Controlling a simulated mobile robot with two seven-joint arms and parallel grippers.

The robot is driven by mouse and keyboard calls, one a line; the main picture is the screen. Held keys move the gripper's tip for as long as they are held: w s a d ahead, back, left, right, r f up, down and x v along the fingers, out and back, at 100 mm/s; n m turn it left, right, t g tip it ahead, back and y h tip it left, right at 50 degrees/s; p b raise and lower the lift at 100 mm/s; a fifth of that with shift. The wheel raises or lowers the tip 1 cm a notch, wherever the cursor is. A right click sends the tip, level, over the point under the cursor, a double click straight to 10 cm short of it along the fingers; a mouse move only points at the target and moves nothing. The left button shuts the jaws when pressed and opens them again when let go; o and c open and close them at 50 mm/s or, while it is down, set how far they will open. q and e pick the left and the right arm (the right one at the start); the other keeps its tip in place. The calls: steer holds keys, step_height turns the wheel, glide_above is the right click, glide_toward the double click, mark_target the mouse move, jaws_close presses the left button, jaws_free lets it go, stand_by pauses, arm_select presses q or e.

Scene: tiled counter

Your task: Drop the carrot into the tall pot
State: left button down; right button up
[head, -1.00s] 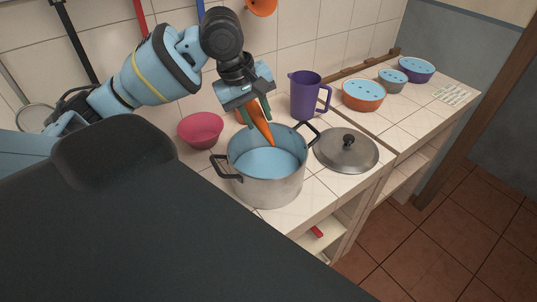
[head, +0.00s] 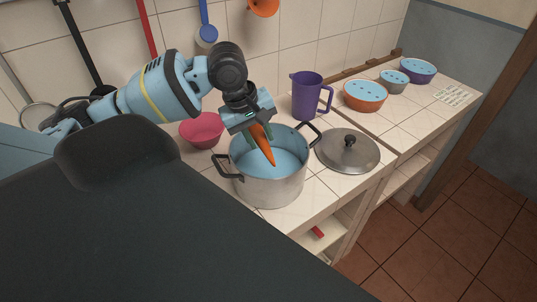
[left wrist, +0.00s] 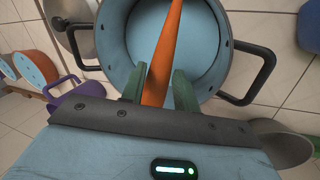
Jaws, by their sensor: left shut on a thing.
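The carrot (head: 263,146) is orange and hangs tip-down from my left gripper (head: 258,128), which is shut on it. The tall pot (head: 270,190) is a steel pot with a light blue inside and two dark handles, standing open on the counter. The carrot's tip is over the pot's opening in the head view. In the left wrist view the carrot (left wrist: 162,60) runs between the fingers (left wrist: 160,85) across the pot's blue inside (left wrist: 205,62). The carrot's upper end is hidden by the gripper. My right gripper is not in view.
A steel lid (head: 348,151) lies right of the pot. A purple pitcher (head: 306,97) stands behind it, and a pink bowl (head: 201,130) stands to its left. Several blue-topped bowls, including an orange one (head: 364,96), line the back right. Utensils hang on the wall.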

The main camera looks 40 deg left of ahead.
arm_select(q)
steer(key=c, duration=1)
jaws_free()
steer(key=shift+o, duration=0.2)
steer(key=shift+r, duration=0.1)
steer(key=v, duration=0.7)
steer(key=shift+r, duration=0.3)
steer(key=shift+s, duration=0.15)
